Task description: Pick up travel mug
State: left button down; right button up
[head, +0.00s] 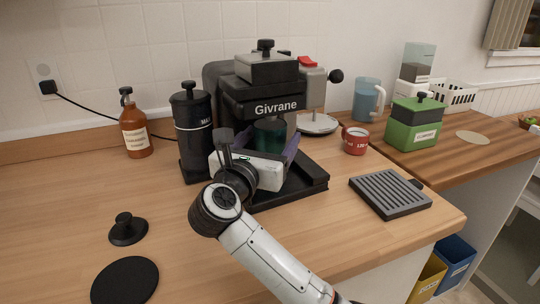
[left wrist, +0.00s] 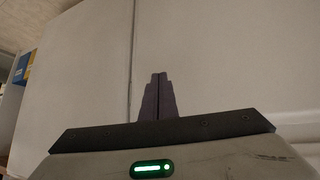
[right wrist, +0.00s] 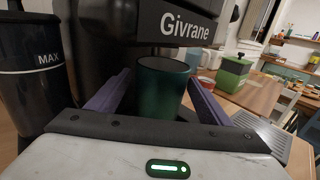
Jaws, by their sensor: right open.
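The travel mug appears to be the dark green cup (head: 269,134) under the head of the black Givrane coffee machine (head: 272,90). It stands upright, and its lower part is hidden by my right gripper (head: 260,148) in the head view. In the right wrist view the mug (right wrist: 162,88) is between the two open purple fingers (right wrist: 158,84), with a visible gap on each side. My left gripper (left wrist: 159,84) shows only in its wrist view. Its fingers are together and empty, in front of a plain pale surface.
A black MAX canister (head: 193,126) stands close left of the machine. A red mug (head: 355,141), a dark slatted tray (head: 390,193) and a green box (head: 413,125) are to the right. An orange bottle (head: 134,128) is at the back left. The front left counter holds two black discs.

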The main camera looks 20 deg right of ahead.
jog(key=c, duration=1.6)
jog(key=shift+r, duration=0.1)
jog(key=shift+c, duration=0.8)
jog(key=shift+r, duration=0.1)
